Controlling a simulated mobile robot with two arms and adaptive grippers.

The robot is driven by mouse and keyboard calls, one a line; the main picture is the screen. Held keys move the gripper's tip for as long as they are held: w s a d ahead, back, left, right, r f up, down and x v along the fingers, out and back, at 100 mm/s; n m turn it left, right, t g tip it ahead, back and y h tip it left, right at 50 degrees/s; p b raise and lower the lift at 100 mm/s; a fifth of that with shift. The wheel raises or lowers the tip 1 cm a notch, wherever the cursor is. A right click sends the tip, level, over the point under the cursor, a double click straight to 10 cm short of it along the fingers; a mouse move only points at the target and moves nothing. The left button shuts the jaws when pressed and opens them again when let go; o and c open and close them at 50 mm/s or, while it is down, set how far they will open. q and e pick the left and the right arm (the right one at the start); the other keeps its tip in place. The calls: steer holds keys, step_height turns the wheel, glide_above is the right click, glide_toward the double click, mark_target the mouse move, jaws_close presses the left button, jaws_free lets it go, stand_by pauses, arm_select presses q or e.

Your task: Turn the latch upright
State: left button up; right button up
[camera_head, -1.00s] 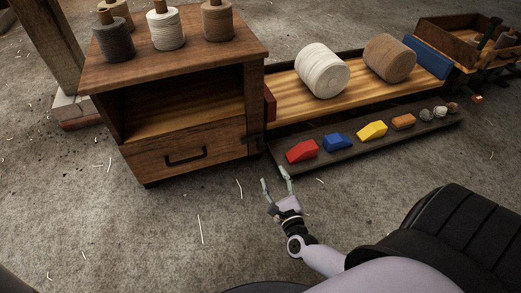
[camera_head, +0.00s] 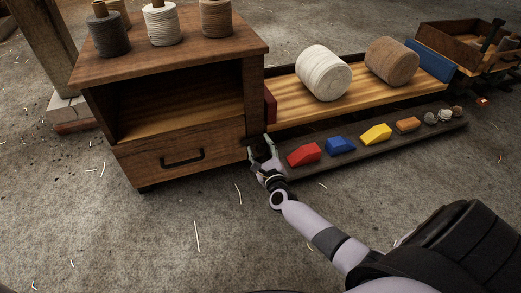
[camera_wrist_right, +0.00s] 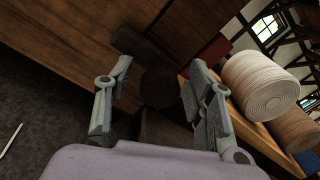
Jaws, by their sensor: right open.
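The wooden cabinet (camera_head: 125,165) has a drawer with a black handle (camera_head: 183,158). A dark latch sits at the cabinet's right front post, largely hidden by my right gripper (camera_head: 261,148) in the head view. In the right wrist view the latch (camera_wrist_right: 159,86) shows as a dark round part with a dark bar running from it to the upper left, not upright in that picture. My right gripper (camera_wrist_right: 160,75) is open, with one finger on either side of the latch's round part. I cannot tell whether the fingers touch it. My left gripper is not in view.
Thread spools (camera_head: 163,24) stand on the cabinet top. To the right, a low bench (camera_head: 295,100) carries a white roll (camera_head: 323,73) and a brown roll (camera_head: 392,62). A dark board (camera_head: 360,152) in front holds coloured blocks.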

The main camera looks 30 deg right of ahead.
steer(key=c, duration=1.2)
steer(key=shift+o, duration=0.2)
steer(key=shift+n, duration=0.3)
steer(key=n+p, duration=0.1)
steer(key=n, duration=0.3)
steer(key=shift+n, duration=0.3)
steer(key=n+p, duration=0.1)
steer(key=n, duration=0.3)
steer(key=shift+n, duration=0.3)
steer(key=n+p, duration=0.1)
steer(key=n, duration=0.5)
steer(key=n+p, duration=0.1)
steer(key=n, duration=0.1)
steer(key=shift+f+t+y, duration=0.15)
steer(key=shift+t+y, duration=0.15)
steer(key=shift+n+p, duration=0.35)
steer(key=shift+n, duration=0.05)
